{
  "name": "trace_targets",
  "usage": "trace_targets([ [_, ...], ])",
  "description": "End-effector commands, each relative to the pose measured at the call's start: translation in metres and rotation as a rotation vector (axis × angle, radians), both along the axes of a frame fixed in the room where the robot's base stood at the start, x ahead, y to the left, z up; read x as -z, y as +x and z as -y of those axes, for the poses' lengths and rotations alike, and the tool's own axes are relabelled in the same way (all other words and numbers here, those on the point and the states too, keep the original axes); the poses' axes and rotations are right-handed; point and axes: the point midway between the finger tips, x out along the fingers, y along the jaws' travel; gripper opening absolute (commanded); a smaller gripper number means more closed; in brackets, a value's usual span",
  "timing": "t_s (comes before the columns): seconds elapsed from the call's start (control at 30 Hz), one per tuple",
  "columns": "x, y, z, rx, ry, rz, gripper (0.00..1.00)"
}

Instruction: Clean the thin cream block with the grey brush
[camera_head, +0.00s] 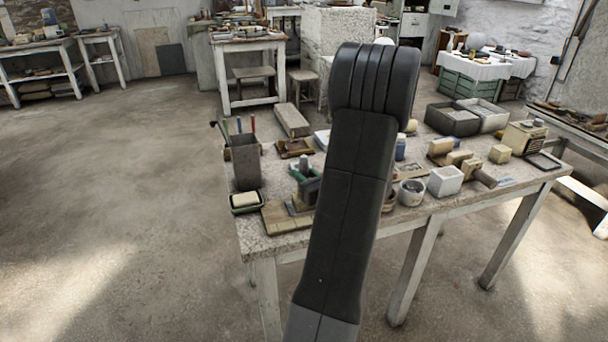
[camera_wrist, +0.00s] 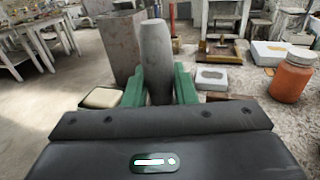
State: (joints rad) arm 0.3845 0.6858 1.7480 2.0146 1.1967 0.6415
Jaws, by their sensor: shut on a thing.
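My gripper (camera_wrist: 158,88) has green fingers. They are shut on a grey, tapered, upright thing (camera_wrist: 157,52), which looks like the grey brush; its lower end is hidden. In the head view my gripper (camera_head: 306,182) is small and partly covered by my dark arm, low over the near left part of the table. A cream block (camera_head: 245,198) lies in a dark green dish left of my gripper, and it also shows in the wrist view (camera_wrist: 103,97). A flat yellowish-tan slab (camera_head: 278,219) lies at the table's front edge, just below my gripper. I cannot tell which is the thin cream block.
A grey pot (camera_head: 244,162) with tools stands left of my gripper. A long pale block (camera_head: 291,120) lies behind. A white box (camera_head: 445,181) and several small blocks stand to the right. An orange-brown jar (camera_wrist: 291,76) is at the right in the wrist view.

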Motion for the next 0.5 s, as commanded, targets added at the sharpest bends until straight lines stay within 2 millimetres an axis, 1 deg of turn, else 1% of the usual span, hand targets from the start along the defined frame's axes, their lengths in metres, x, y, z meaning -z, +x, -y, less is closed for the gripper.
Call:
trace_targets([
  [0.07, 0.003, 0.000, 0.000, 0.000, 0.000, 0.000, 0.01],
  [0.17, 0.001, -0.001, 0.000, 0.000, 0.000, 0.000, 0.01],
  [0.5, 0.000, -0.014, 0.005, 0.001, 0.000, 0.000, 0.01],
])
